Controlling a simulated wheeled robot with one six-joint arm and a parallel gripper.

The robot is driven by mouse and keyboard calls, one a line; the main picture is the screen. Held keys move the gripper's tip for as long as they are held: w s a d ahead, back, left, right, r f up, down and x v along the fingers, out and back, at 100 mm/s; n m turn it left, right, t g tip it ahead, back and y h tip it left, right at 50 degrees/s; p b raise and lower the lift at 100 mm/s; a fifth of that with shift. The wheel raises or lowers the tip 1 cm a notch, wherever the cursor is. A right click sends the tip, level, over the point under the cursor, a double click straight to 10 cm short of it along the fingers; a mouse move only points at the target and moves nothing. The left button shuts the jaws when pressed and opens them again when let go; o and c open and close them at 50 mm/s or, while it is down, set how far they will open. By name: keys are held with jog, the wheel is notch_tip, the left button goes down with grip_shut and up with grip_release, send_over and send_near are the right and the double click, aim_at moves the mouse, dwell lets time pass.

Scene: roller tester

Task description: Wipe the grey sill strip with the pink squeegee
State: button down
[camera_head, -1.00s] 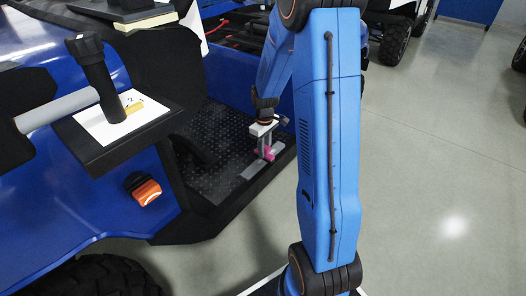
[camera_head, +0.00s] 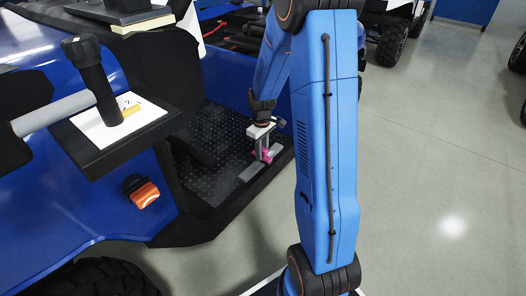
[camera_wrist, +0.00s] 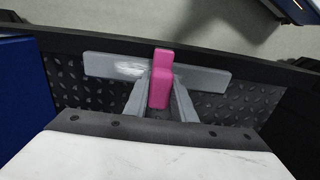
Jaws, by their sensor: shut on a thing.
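The pink squeegee (camera_wrist: 161,80) is held between the two grey fingers of my gripper (camera_wrist: 161,100) in the wrist view. In the head view the squeegee (camera_head: 265,155) shows as a small pink patch under my gripper (camera_head: 263,152). The grey sill strip (camera_wrist: 207,76) lies along the edge of the dark textured floor, and the squeegee's far end overlaps it in the wrist view. A pale smear shows on the strip left of the squeegee. The strip (camera_head: 250,172) also shows in the head view. Whether the squeegee touches the strip cannot be told.
The black ribbed vehicle floor (camera_head: 215,150) surrounds the strip, with a dark raised edge beyond it. A blue body panel stands at left. A black board with white paper (camera_head: 112,125), a grey bar and an orange-and-black item (camera_head: 142,191) are at left. Open floor lies right.

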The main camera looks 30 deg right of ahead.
jog(key=shift+s+a, duration=0.25)
jog(key=shift+a, duration=0.35)
jog(key=shift+w+d, duration=0.3)
jog(key=shift+d, duration=0.5)
jog(key=shift+d, duration=0.1)
jog(key=shift+w+d, duration=0.25)
jog(key=shift+d, duration=0.35)
jog(key=shift+a, duration=0.1)
jog(key=shift+a, duration=0.1)
jog(key=shift+s+a, duration=0.3)
jog(key=shift+a, duration=0.25)
jog(key=shift+s+a+f, duration=0.15)
jog(key=shift+s+a, duration=0.15)
jog(key=shift+a, duration=0.45)
